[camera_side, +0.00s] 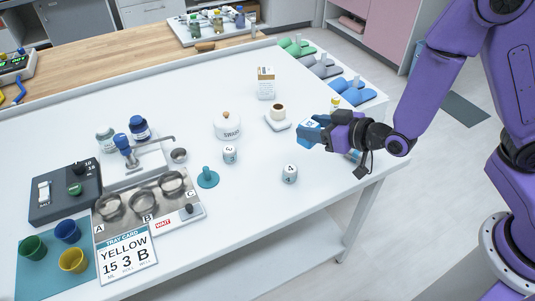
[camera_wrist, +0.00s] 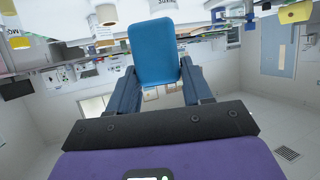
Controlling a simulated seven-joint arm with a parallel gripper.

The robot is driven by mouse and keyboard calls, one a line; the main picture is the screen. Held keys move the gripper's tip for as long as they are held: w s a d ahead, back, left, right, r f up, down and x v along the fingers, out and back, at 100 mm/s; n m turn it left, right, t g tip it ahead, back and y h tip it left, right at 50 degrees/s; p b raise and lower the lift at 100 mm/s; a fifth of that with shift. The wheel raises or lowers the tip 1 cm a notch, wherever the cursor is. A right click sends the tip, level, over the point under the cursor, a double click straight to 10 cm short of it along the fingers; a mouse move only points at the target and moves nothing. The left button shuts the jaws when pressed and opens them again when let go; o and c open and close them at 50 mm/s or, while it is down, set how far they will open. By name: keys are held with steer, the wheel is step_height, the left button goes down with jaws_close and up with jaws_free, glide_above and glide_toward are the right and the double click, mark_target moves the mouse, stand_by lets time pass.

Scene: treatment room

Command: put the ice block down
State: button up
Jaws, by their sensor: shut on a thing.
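The ice block (camera_wrist: 153,50) is a blue rounded slab between the two fingers of my gripper (camera_wrist: 155,85) in the wrist view. In the side view my gripper (camera_side: 318,133) points left over the right part of the white table (camera_side: 250,190), with the fingers shut on the block (camera_side: 306,125). Only a small part of the block shows there, with a pale mark on it. I cannot tell how high it is above the table.
A saucer (camera_side: 279,125) with a brown-topped cup and a box (camera_side: 265,83) stand behind my gripper. Numbered white cylinders (camera_side: 230,155) (camera_side: 289,173) and a swab jar (camera_side: 227,125) stand to the left. The front right tabletop is clear.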

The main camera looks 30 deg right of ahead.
steer(key=w+a+f, duration=0.2)
steer(key=w, duration=0.1)
steer(key=w+a+f, duration=0.2)
steer(key=w+f, duration=0.1)
steer(key=w+a+f, duration=0.3)
steer(key=w, duration=0.1)
steer(key=shift+f, duration=0.25)
steer(key=shift+w+a+f, duration=0.15)
steer(key=shift+w+f, duration=0.2)
steer(key=shift+f, duration=1.55)
steer(key=shift+f, duration=0.15)
steer(key=o, duration=1.1)
steer(key=shift+c, duration=0.2)
